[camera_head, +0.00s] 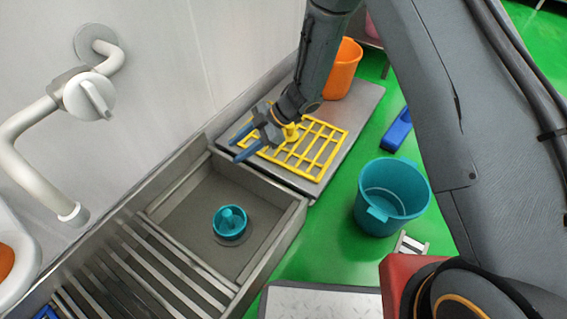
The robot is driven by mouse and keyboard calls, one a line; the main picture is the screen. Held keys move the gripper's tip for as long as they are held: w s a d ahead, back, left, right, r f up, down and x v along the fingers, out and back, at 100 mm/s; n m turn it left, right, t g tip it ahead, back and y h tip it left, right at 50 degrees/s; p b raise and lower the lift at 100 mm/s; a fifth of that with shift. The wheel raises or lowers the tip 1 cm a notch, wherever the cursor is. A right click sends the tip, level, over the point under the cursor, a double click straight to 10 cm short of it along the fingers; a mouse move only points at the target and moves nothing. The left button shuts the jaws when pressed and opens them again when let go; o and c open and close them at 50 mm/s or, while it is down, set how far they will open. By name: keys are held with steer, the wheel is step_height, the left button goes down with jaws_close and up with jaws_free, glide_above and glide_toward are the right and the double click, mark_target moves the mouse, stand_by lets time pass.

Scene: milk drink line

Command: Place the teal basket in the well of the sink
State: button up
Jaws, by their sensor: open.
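A small round teal basket (229,223) with a raised knob in its middle stands upright on the floor of the sink well (183,214). It is over or at the round drain, whose rim shows just below it; I cannot tell how deep it sits. My gripper (236,150) is open and empty. It is above the back right rim of the sink, up and apart from the basket, beside the yellow rack. Its two blue-grey fingers point to the left.
A yellow grid rack (308,146) lies on a grey board (362,101) behind the sink, with an orange bucket (342,70) there. A larger teal bucket (393,197) stands on the green floor. A white faucet (38,122) juts from the left wall. Metal slats (150,262) adjoin the well.

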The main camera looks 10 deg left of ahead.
steer(key=w+d+r+m+t+h, duration=0.1)
steer(key=w+r+m+t+h, duration=0.2)
steer(key=r, duration=0.6)
steer(key=w+d+r+m+t, duration=0.1)
steer(key=w+r+m+t, duration=0.3)
steer(key=r, duration=0.4)
steer(key=s+d+r+m+t+h, duration=0.2)
steer(key=s+d+r+m+h, duration=0.2)
steer(key=s+d+r, duration=0.3)
steer(key=s+d+r+m+g, duration=0.1)
steer(key=s+d+g, duration=0.1)
steer(key=s, duration=0.7)
steer(key=s+d+r+m+g, duration=0.2)
steer(key=s+d, duration=0.1)
steer(key=s, duration=0.6)
steer(key=s+d+r+m+g+h, duration=0.1)
steer(key=s+d+r+m+g, duration=0.1)
steer(key=s, duration=0.7)
steer(key=shift+d, duration=0.45)
steer(key=shift+r, duration=0.15)
steer(key=shift+d+r+m+p, duration=0.15)
steer(key=shift+r+m+p, duration=0.35)
steer(key=shift+r+p, duration=1.25)
steer(key=shift+r+p, duration=0.25)
steer(key=shift+p, duration=0.1)
